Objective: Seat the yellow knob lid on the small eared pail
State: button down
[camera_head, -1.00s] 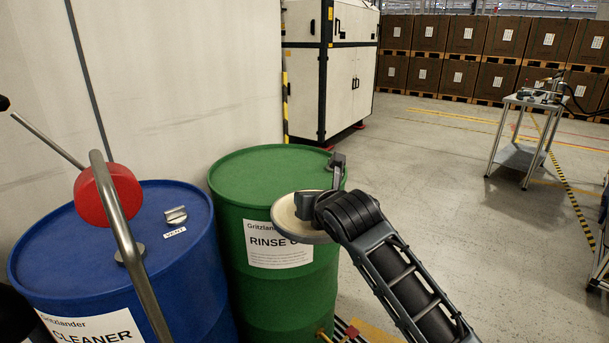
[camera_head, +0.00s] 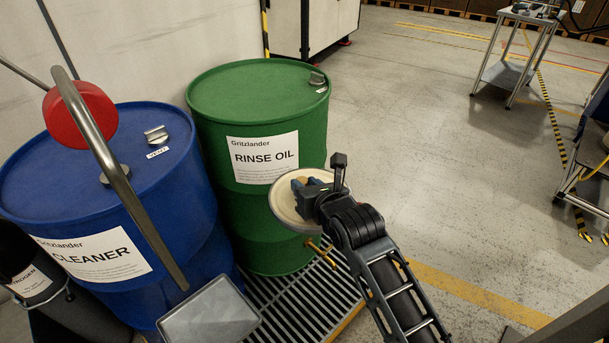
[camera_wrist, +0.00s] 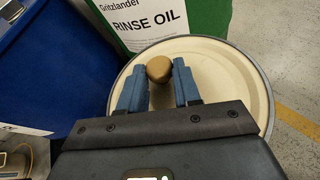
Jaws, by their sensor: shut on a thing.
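The knob lid (camera_head: 284,207) is a pale cream disc with a raised rim and a tan-yellow knob (camera_wrist: 158,69). My gripper (camera_wrist: 158,87) is shut on the lid, with its blue fingers on either side of the knob. In the head view my gripper (camera_head: 306,184) holds the lid in front of the green drum's lower right side, above the floor grate. The wrist view shows the lid's top face (camera_wrist: 240,85) behind the fingers. I cannot make out the small eared pail in either current view.
The green RINSE OIL drum (camera_head: 225,200) and blue CLEANER drum (camera_head: 180,220) stand left, with a metal pipe (camera_head: 120,190) across the blue one. A grey square top (camera_head: 210,318) lies at the bottom. A brass tap (camera_head: 322,256) juts over the grate (camera_head: 290,300).

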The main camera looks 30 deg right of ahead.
jog(key=shift+s+a+f, duration=0.25)
jog(key=shift+s+f, duration=0.55)
jog(key=shift+f, duration=0.25)
jog(key=shift+s+d+f, duration=0.1)
jog(key=shift+s+f, duration=0.45)
jog(key=shift+f, duration=0.15)
jog(key=s+a+f, duration=0.1)
jog(key=s+f, duration=1.1)
jog(key=f, duration=0.3)
jog(key=shift+a+f+n, duration=0.25)
jog(key=shift+f+n, duration=0.05)
jog(key=shift+f, duration=0.05)
